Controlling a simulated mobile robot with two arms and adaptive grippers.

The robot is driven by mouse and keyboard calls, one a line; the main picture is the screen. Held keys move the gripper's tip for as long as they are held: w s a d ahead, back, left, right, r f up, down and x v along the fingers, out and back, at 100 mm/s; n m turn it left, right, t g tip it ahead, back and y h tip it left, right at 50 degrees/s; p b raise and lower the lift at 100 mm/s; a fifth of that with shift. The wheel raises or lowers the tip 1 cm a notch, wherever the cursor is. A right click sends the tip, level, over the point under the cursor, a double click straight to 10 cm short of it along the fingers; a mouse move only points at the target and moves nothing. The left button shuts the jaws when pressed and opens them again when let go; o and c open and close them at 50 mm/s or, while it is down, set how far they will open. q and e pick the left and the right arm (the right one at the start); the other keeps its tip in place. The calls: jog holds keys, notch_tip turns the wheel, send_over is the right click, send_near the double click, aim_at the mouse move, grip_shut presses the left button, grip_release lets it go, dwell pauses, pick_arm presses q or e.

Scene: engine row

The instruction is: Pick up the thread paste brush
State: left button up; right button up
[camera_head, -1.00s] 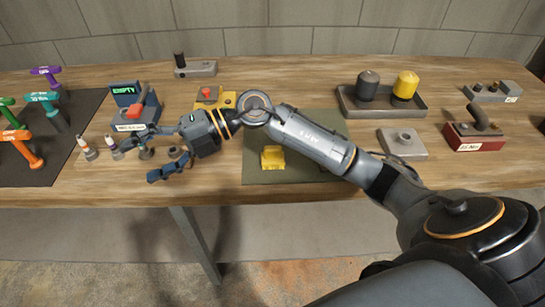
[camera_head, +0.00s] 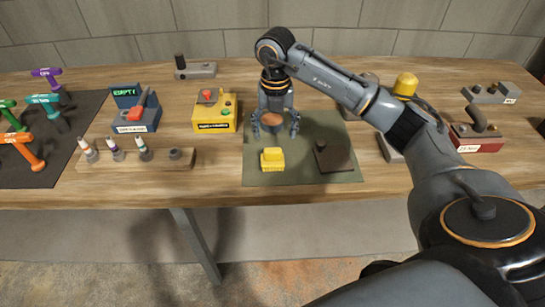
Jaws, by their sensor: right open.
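A wooden rack (camera_head: 130,164) at the front left holds three small upright pieces with pale tips and coloured bands: one reddish (camera_head: 86,149), one purple (camera_head: 114,149) and one teal (camera_head: 143,149). A short dark cup (camera_head: 175,155) stands at the rack's right end. I cannot tell which piece, if any, is the thread paste brush. My right gripper (camera_head: 272,131) points down over the green mat (camera_head: 300,178), fingers spread and open. A round copper-brown face (camera_head: 271,119) shows between its fingers; I cannot tell if it is held or lies beneath. My left gripper is not in view.
A yellow block (camera_head: 272,159) and a dark brown block (camera_head: 333,157) are on the mat. A yellow switch box (camera_head: 214,115) and a blue box marked EMPTY (camera_head: 134,110) stand left of the gripper. My right arm partly hides the tray area at the right.

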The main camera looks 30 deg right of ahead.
aim_at(273, 149)
notch_tip(273, 149, down, 3)
jog(key=shift+r, duration=0.2)
jog(key=shift+a+f+p, duration=0.15)
jog(key=shift+f+p, duration=0.15)
jog(key=shift+p, duration=0.2)
jog(key=f+p, duration=0.1)
jog(key=f, duration=0.2)
jog(key=shift+a+f+p, duration=0.2)
jog(key=shift+f+p, duration=0.1)
jog(key=shift+p, duration=0.05)
jog(key=shift+w+f, duration=0.1)
jog(key=shift+f, duration=0.4)
jog(key=c, duration=1.3)
